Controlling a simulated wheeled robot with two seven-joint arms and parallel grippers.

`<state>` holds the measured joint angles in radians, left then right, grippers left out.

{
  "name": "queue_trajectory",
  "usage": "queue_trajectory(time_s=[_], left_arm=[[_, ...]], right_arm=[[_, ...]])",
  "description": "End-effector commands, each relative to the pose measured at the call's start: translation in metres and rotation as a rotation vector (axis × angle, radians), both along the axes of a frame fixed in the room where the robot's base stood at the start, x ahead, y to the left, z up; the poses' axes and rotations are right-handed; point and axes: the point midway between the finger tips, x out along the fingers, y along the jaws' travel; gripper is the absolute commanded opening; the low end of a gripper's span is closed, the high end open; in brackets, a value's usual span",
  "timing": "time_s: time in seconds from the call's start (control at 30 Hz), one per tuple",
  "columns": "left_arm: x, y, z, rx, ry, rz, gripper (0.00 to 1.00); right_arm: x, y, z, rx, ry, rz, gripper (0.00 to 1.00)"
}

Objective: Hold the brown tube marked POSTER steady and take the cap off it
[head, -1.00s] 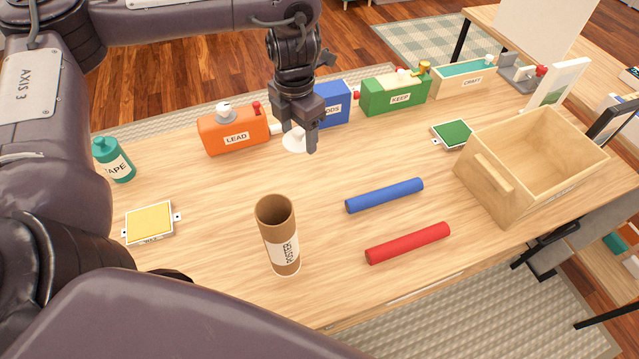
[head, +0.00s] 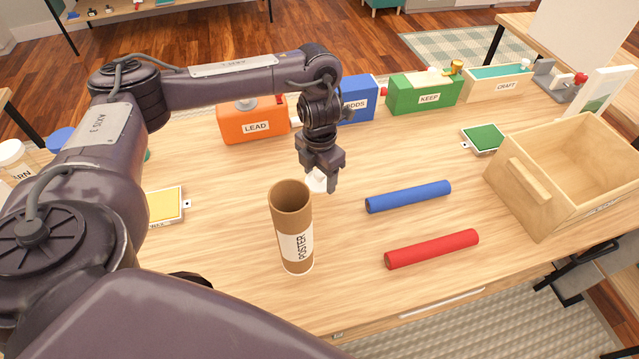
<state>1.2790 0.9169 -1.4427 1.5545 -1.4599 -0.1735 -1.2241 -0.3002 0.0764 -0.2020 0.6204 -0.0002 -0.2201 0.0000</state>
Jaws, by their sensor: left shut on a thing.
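The brown tube marked POSTER (head: 295,237) stands upright on the table at the middle front. Its top is open, with no cap on it, and its label faces me. My left gripper (head: 325,186) is just behind and to the right of the tube's mouth. It is shut on a white cap (head: 315,181), which shows partly behind the fingers, apart from the tube. My right gripper is not in view, and nothing visibly holds the tube.
A blue roll (head: 408,196) and a red roll (head: 432,248) lie right of the tube. A wooden box (head: 522,183) stands at the right. The orange LEAD box (head: 253,122), blue box (head: 359,98) and green KEEP box (head: 424,92) line the back. A yellow pad (head: 165,206) lies left.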

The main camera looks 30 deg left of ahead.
Motion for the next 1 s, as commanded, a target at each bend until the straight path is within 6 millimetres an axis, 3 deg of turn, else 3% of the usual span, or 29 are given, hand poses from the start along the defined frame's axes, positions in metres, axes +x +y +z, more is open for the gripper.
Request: queue_trajectory(time_s=[0.2, 0.57, 0.6, 0.73, 0.77, 1.0], left_arm=[[-0.001, 0.0, -0.032, 0.0, 0.003, 0.0, 0.34], [0.0, 0.0, -0.035, 0.001, 0.002, -0.001, 0.34], [0.0, 0.0, -0.035, 0.0, 0.001, -0.001, 0.63], [0.0, 0.0, -0.034, 0.0, 0.001, -0.001, 0.8], [0.0, 0.0, -0.034, 0.0, 0.001, -0.001, 0.83], [0.0, 0.0, -0.034, 0.0, 0.001, -0.001, 0.83]], right_arm=[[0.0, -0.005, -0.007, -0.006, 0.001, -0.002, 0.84], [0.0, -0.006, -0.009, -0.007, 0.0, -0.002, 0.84], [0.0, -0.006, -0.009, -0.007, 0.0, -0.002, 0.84], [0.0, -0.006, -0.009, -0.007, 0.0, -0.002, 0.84], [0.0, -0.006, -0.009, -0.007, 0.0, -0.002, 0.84], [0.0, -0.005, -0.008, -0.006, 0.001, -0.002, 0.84]])
